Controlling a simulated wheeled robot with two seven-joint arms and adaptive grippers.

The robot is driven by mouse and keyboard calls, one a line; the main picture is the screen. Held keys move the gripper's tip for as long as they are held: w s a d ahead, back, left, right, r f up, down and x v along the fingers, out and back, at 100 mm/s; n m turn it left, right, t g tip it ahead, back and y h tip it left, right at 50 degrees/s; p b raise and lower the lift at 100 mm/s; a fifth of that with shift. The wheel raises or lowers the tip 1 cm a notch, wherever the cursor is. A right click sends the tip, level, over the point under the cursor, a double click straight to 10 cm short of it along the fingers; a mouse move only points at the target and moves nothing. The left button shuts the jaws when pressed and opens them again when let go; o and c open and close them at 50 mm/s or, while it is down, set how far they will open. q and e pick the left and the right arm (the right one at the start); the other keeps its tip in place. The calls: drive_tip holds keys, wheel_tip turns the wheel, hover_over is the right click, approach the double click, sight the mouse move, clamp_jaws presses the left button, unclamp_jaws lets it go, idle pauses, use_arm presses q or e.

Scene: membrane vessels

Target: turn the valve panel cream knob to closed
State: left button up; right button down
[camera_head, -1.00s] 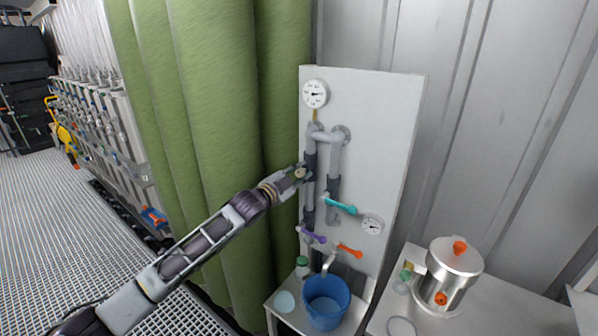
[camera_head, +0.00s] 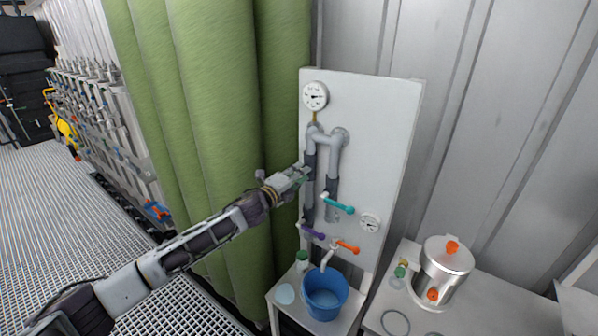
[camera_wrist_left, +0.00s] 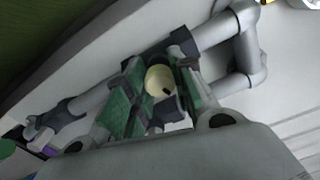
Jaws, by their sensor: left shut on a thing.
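The valve panel (camera_head: 375,120) is a white upright board with grey pipes. The cream knob (camera_wrist_left: 158,80) is round with a dark mark and shows in the left wrist view between the green finger pads. In the head view the knob is hidden behind my left gripper. My left gripper (camera_head: 301,174) reaches the left pipe of the panel from the left; it also shows in the left wrist view (camera_wrist_left: 155,92), shut on the cream knob. My right gripper is in neither view.
A teal lever (camera_head: 338,205), a purple lever (camera_head: 313,233) and an orange lever (camera_head: 346,246) sit lower on the panel. A blue bucket (camera_head: 325,298) stands below. A green curtain (camera_head: 215,100) hangs at left. A steel vessel (camera_head: 443,272) stands at right.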

use_arm(q)
drive_tip(key=shift+d+f+m+p, duration=0.15)
drive_tip(key=shift+m+p, duration=0.5)
drive_tip(key=shift+m, duration=1.55)
drive_tip(key=shift+s+f, duration=0.1)
drive_tip(key=o, duration=1.1)
drive_tip(key=shift+c, duration=0.2)
drive_tip(key=shift+a, duration=0.25)
drive_tip(key=v, duration=1.1)
drive_tip(key=shift+s, duration=0.35)
drive_tip(key=shift+a, duration=0.15)
